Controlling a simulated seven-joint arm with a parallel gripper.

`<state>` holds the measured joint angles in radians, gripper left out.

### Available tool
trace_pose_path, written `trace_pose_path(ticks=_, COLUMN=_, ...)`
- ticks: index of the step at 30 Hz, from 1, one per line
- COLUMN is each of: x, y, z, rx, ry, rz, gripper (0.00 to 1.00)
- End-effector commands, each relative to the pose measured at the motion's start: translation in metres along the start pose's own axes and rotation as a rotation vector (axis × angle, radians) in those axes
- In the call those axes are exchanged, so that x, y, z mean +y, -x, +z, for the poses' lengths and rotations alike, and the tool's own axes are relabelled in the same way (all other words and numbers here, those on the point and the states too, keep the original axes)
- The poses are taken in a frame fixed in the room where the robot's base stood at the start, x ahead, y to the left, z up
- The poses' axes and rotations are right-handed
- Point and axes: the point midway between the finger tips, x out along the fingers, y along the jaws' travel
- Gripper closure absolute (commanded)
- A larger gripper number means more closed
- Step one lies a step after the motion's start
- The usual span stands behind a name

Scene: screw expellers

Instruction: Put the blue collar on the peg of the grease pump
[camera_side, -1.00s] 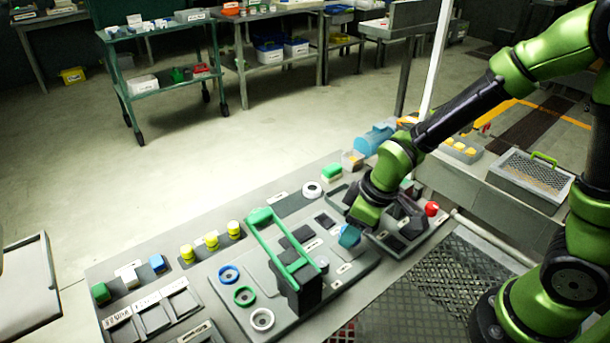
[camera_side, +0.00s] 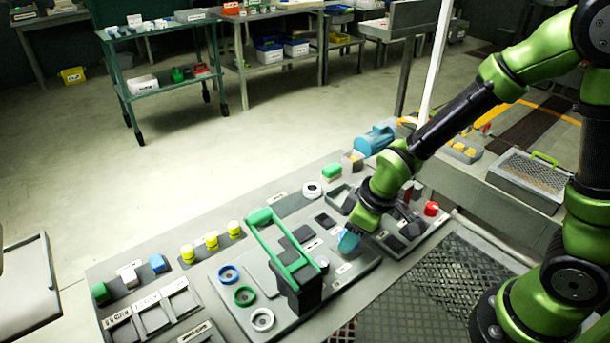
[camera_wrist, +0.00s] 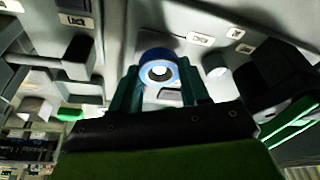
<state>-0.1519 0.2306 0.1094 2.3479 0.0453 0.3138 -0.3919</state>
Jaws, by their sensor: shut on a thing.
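My gripper (camera_side: 348,241) points down over the right part of the grey fixture plate, low above it. In the wrist view its two dark teal fingers (camera_wrist: 158,88) are shut on the blue collar (camera_wrist: 160,55), a ring with a dark inner edge and a bright centre. In the side view the fingers and the collar blend into one blue patch, so the gap below is hard to judge. I cannot tell which part is the grease pump; its label is unreadable, and its peg cannot be made out under the gripper.
A green-handled frame with a dark block (camera_side: 300,290) stands left of the gripper. Blue (camera_side: 229,274), green (camera_side: 244,296) and white (camera_side: 262,319) rings sit on the plate's left side. Dark blocks and a red knob (camera_side: 431,208) lie close to the right.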

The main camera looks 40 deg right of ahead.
Motion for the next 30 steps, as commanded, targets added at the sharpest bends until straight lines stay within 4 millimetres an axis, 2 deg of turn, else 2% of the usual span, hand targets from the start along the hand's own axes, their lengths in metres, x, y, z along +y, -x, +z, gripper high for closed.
trace_pose_path(ticks=30, x=0.0000, y=-0.0086, z=0.0027, rx=0.000, ry=0.000, rz=0.000, gripper=0.88)
